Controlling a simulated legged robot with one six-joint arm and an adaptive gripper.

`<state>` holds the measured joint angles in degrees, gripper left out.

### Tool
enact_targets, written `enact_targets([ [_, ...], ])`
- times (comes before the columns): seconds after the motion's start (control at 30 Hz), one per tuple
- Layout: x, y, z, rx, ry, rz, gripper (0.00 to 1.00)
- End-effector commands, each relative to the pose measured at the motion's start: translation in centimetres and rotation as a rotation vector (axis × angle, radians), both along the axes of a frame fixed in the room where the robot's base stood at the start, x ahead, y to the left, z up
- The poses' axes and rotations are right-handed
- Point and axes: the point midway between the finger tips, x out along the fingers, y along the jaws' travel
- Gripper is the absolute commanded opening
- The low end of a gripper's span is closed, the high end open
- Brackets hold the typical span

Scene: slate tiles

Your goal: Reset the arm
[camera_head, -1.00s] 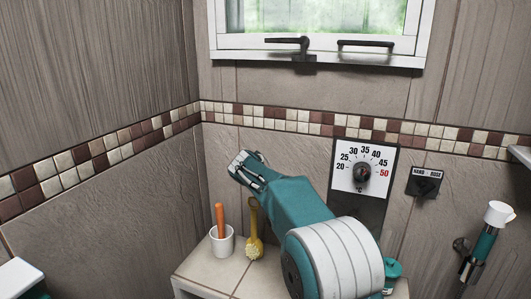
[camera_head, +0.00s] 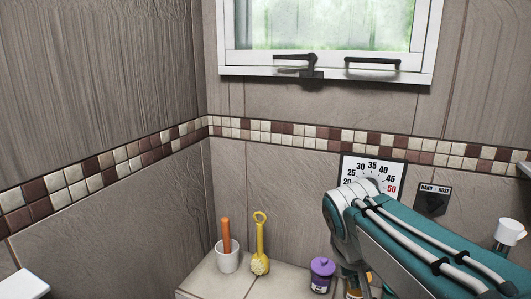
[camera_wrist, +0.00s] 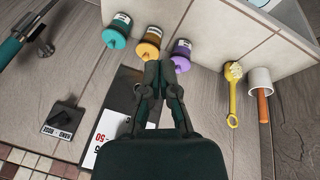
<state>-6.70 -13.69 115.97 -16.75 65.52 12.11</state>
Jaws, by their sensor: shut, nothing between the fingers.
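My gripper (camera_wrist: 161,75) shows in the wrist view with its dark fingers together and nothing between them. It points toward the tiled ledge, just short of the orange-lidded and purple-lidded jars. In the head view my teal arm is folded at the lower right, in front of the temperature dial panel (camera_head: 361,172), and hides part of it. The gripper itself is not clearly visible in that view.
On the ledge (camera_head: 203,277) stand a white cup (camera_head: 227,262) with an orange handle in it, a yellow brush (camera_head: 260,250) and a purple-lidded jar (camera_head: 321,273). Teal (camera_wrist: 115,36) and orange (camera_wrist: 149,44) jars stand beside it. A hand shower (camera_head: 508,233) hangs at right.

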Motion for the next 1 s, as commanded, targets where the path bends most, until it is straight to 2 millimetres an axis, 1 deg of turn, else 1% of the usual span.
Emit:
enact_targets([
  [0.03, -1.4, -0.1, -0.1, 0.022, -0.019, 0.004, 0.00],
  [0.2, -5.2, 0.0, -1.3, 0.095, -0.077, 0.027, 0.00],
  [0.4, -9.3, 0.4, -3.1, 0.171, -0.158, 0.047, 0.00],
  [0.5, -10.9, 0.6, -4.2, 0.201, -0.195, 0.052, 0.00],
  [0.6, -11.9, 0.8, -4.9, 0.221, -0.222, 0.058, 0.00],
  [0.7, -12.4, 0.8, -5.3, 0.230, -0.235, 0.059, 0.00],
  [1.0, -12.5, 0.9, -5.4, 0.232, -0.236, 0.060, 0.00],
])
